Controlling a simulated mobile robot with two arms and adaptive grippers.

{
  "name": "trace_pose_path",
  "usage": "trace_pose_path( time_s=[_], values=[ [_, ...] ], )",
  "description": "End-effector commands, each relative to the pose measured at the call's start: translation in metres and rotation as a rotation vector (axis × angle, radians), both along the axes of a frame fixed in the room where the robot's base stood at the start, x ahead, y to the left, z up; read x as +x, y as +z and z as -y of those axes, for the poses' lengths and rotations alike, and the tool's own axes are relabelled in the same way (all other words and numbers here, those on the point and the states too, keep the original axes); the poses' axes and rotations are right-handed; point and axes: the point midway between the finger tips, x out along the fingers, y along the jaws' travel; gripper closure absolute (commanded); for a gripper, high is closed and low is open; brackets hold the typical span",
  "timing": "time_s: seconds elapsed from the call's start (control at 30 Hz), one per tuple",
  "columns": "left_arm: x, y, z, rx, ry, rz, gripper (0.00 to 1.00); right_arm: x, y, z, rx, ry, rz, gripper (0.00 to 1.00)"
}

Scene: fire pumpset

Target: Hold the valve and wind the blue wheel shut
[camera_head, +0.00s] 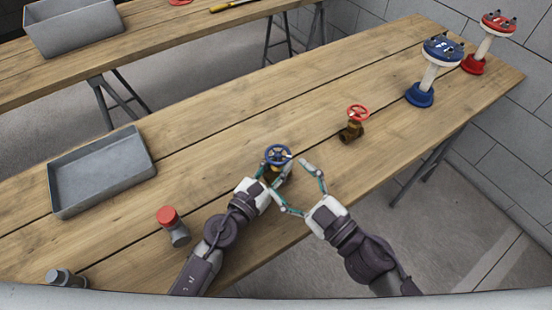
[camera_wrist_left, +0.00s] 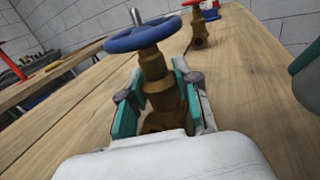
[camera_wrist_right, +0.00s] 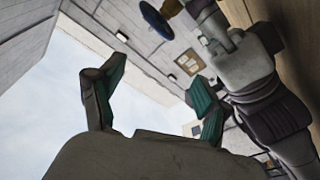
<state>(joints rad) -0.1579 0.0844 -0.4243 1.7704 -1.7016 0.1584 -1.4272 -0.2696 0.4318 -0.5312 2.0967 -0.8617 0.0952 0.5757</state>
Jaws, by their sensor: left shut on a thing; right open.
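The brass valve with the blue wheel (camera_head: 278,155) stands upright on the wooden table near its front edge. In the left wrist view its blue wheel (camera_wrist_left: 143,35) sits on top, with a metal stem rising above it, and its brass body (camera_wrist_left: 157,82) is between my left fingers. My left gripper (camera_head: 268,178) is shut on the valve body below the wheel. My right gripper (camera_head: 303,185) is open and empty, just right of the valve and apart from it. The blue wheel also shows at the top of the right wrist view (camera_wrist_right: 157,20).
A brass valve with a red wheel (camera_head: 357,115) stands further right. A grey tray (camera_head: 103,172) and a red-capped grey fitting (camera_head: 172,224) lie to the left. Blue (camera_head: 420,95) and red (camera_head: 473,65) based stands are at the far right. The table between is clear.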

Motion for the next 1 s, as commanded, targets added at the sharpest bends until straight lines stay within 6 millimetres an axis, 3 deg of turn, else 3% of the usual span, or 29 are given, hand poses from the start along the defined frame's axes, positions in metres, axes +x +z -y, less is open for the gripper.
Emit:
trace_pose_path(
  time_s=[0.13,0.4,0.67,1.0],
  values=[
    [0.000,0.000,0.000,0.000,0.000,0.000,1.00,0.002,0.001,-0.005,-0.297,0.163,0.356,0.24],
    [0.000,0.000,0.000,0.000,0.000,0.000,1.00,0.012,-0.014,-0.001,-0.666,0.319,0.936,0.24],
    [0.000,0.000,0.000,0.000,0.001,0.000,1.00,0.034,-0.025,0.016,-0.898,0.344,1.477,0.24],
    [0.000,0.000,0.000,0.001,0.001,0.001,1.00,0.066,-0.021,0.055,-1.087,0.236,2.139,0.24]
  ],
)
